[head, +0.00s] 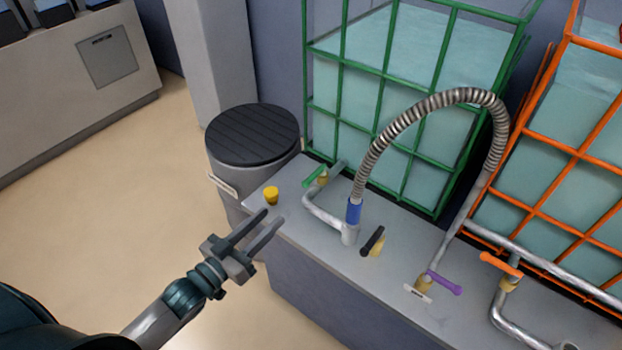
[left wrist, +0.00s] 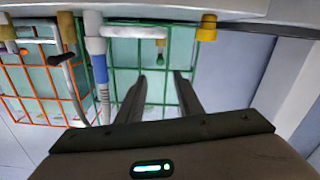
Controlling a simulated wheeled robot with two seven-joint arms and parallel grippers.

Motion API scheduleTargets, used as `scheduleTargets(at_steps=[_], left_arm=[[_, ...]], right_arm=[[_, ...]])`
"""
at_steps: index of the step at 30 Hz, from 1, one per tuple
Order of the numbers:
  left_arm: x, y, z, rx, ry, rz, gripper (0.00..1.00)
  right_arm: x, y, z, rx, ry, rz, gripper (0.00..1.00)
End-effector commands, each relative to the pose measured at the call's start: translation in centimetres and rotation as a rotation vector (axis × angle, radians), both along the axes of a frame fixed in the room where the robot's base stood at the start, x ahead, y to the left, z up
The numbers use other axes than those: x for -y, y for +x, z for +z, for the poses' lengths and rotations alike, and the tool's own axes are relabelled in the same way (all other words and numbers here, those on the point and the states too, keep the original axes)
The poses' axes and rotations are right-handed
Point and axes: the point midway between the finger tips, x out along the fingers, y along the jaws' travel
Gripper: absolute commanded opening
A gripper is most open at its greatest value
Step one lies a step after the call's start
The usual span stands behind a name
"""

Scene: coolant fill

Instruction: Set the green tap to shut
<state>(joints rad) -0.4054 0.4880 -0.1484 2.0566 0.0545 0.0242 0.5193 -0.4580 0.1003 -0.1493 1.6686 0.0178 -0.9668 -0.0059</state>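The green tap (head: 314,177) has a green lever on a brass-coloured body, on a grey pipe below the green-caged tank (head: 395,120). Its lever looks roughly in line with the pipe behind it. In the left wrist view, which looks upside down, a small green lever (left wrist: 161,42) shows beyond the fingertips. My left gripper (head: 272,217) is open and empty, with two parallel fingers pointing toward the bench edge, short of the green tap. Its fingers also show apart in the left wrist view (left wrist: 160,78). My right gripper is not in view.
A yellow knob (head: 271,195) stands on the bench (head: 385,285) between my fingers and the tap. Black (head: 372,240), purple (head: 444,284) and orange (head: 501,264) levers lie further right. A ribbed hose (head: 420,108) arches over the bench. A lidded drum (head: 252,134) stands left.

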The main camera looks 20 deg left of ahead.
Motion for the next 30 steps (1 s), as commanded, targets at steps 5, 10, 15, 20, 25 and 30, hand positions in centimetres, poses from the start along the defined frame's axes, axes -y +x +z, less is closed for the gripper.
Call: scheduleTargets(at_steps=[5,10,15,20,25,30], left_arm=[[0.2,0.7,0.0,0.001,0.0,0.0,0.33],[0.8,2.1,0.0,0.001,0.001,0.0,0.33],[1.6,4.4,0.1,0.002,0.0,0.0,0.33],[2.5,6.9,0.1,0.001,0.0,0.001,0.33],[3.4,9.6,0.1,0.002,-0.001,0.0,0.33],[4.4,12.3,0.1,0.001,0.002,0.001,0.33]], right_arm=[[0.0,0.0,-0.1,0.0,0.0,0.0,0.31],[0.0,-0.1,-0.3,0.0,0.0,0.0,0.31],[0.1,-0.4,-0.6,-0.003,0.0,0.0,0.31],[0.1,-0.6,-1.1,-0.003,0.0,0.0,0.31],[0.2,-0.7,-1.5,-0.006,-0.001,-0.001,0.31],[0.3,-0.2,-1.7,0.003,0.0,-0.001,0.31]])
